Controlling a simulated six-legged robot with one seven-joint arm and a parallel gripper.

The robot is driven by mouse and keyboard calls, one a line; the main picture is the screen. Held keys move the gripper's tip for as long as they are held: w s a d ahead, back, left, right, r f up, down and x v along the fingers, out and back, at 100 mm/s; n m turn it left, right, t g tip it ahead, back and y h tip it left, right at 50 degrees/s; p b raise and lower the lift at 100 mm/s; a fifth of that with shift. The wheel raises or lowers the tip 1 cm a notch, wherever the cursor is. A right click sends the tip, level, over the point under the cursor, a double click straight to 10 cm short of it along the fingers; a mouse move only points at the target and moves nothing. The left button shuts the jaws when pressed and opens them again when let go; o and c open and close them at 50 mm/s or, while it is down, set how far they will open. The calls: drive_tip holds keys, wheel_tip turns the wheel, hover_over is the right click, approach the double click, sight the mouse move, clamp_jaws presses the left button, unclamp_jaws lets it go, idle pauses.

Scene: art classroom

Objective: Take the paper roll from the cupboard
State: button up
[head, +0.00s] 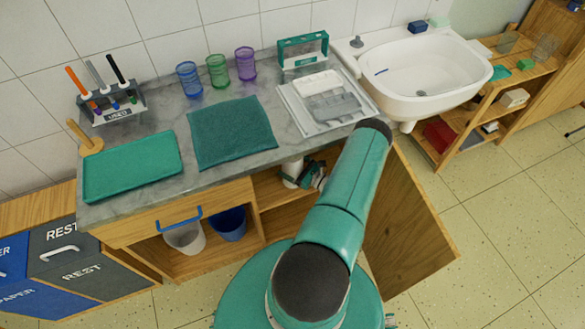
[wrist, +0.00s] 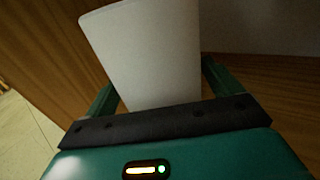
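The cupboard (head: 275,187) is below the grey counter, and its wooden door (head: 402,225) stands open to the right. The white paper roll (head: 290,172) stands inside it, partly hidden by the counter edge and my gripper. My gripper (head: 312,176) reaches in from the right, right beside the roll. In the wrist view the roll (wrist: 150,55) fills the space between the two fingers (wrist: 160,88). The fingers lie along both its sides. I cannot tell whether they press on it or leave a thin gap.
The counter (head: 235,95) above holds teal mats, cups and a pen rack. A white bin (head: 185,238) and a blue bin (head: 229,224) stand in the open bay to the left. The sink (head: 420,85) is at the right. Floor beyond the door is clear.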

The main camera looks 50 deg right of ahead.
drive_tip(key=c, duration=0.9)
